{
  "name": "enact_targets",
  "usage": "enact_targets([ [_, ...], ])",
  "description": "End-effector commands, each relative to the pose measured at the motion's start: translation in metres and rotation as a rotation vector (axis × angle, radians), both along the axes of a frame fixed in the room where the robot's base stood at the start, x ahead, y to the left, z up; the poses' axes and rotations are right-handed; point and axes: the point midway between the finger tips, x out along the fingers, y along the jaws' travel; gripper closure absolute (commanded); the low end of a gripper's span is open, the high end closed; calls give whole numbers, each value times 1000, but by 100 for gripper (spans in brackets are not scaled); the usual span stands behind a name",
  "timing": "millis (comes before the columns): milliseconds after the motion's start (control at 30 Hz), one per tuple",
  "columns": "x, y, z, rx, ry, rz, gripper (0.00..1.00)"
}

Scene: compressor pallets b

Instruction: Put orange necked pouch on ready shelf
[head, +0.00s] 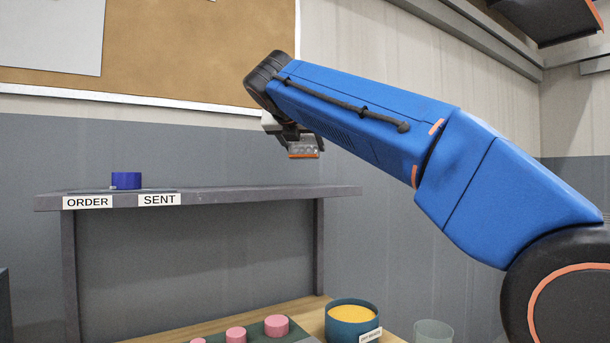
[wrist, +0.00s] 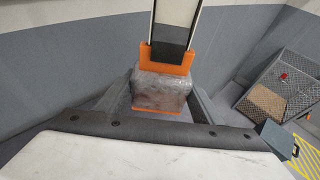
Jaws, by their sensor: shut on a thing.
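A clear, greyish pouch with orange parts (wrist: 160,90) is held in my gripper (head: 297,143). In the wrist view, orange shows at its far end and as a thin line at its near edge. In the head view the pouch (head: 303,152) hangs small and partly hidden below the wrist, above the right part of a grey shelf (head: 255,194). How far it is from the shelf in depth I cannot tell. The shelf has signs reading ORDER and SENT; no sign reading "ready" shows.
A blue cylinder (head: 126,180) stands on the shelf's left part; its middle and right look clear. Below, a wooden table holds pink cylinders (head: 236,334) on a dark green mat, a teal bowl of yellow stuff (head: 352,318) and a clear cup (head: 433,331). A cork board (head: 190,50) hangs behind.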

Motion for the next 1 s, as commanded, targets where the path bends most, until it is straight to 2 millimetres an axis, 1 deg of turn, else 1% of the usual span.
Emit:
enact_targets([
  [33,0,0,-9,-3,3,0,65],
  [100,-1,-1,-17,-1,1,0,65],
  [200,0,0,-26,-1,1,0,65],
  [367,0,0,-37,-2,1,0,65],
  [500,0,-1,-55,-2,2,0,65],
  [600,0,0,-65,-2,1,1,65],
  [700,0,0,-68,0,0,0,65],
  [867,0,0,-68,0,0,0,65],
  [900,0,0,-68,0,1,0,32],
  [933,0,0,-68,0,1,0,25],
  [967,0,0,-68,0,1,0,21],
  [1000,0,0,-68,0,1,0,21],
])
